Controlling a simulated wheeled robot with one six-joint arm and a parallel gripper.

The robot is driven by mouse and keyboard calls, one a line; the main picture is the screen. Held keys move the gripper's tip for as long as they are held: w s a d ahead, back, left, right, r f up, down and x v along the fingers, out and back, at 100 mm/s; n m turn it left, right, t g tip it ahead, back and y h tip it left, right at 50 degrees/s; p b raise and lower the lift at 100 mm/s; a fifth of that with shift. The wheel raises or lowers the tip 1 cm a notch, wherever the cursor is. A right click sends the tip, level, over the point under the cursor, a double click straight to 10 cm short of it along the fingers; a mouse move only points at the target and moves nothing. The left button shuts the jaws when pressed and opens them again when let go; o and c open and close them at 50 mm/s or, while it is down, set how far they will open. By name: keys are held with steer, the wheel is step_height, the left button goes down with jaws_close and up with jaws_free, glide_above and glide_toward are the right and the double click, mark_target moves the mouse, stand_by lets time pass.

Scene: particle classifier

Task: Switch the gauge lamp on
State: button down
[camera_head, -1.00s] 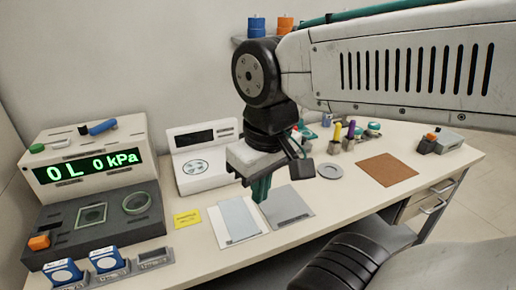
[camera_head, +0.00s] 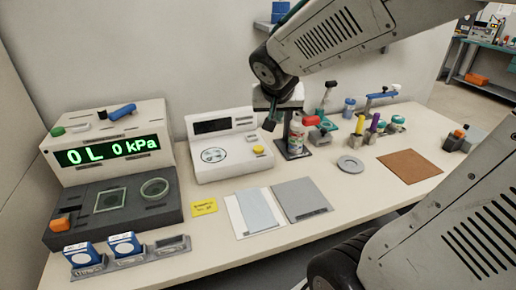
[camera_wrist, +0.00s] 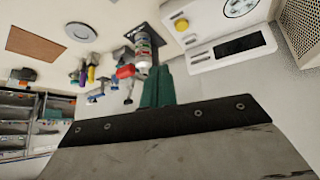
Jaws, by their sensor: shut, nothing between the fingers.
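I cannot tell for sure which part is the gauge lamp or its switch. The left unit (camera_head: 105,132) has a lit green display (camera_head: 107,152) reading "0 L 0 kPa", with a green button (camera_head: 57,131), a blue handle (camera_head: 122,112) and an orange block (camera_head: 62,224). A white instrument (camera_head: 215,165) behind the table's middle has a dark screen (camera_head: 212,126), a round dial (camera_head: 214,155) and a yellow knob (camera_head: 258,150). My gripper (camera_head: 269,124) is shut and empty, above and apart from that knob. The wrist view shows its green fingers (camera_wrist: 157,86), the instrument (camera_wrist: 215,35) and yellow knob (camera_wrist: 181,24).
A spray can (camera_head: 296,135) on a dark stand is close to the right of my gripper. Several small tools (camera_head: 370,128) stand farther right. Grey plates (camera_head: 300,200), a ring (camera_head: 350,166), a brown mat (camera_head: 410,165) and a yellow card (camera_head: 204,207) lie flat.

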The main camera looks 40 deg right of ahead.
steer(key=w+d+f+m+t, duration=0.25)
steer(key=w+d, duration=0.25)
steer(key=w, duration=0.4)
steer(key=m+t+y, duration=0.1)
steer(key=y, duration=0.2)
glide_above(260, 149)
step_height(260, 149, down, 7)
steer(key=shift+a+r, duration=0.15)
steer(key=shift+r, duration=0.05)
steer(key=shift+s, duration=0.1)
steer(key=shift+f, duration=0.15)
steer(key=shift+f, duration=4.25)
steer(key=shift+f, duration=0.1)
steer(key=shift+f, duration=0.3)
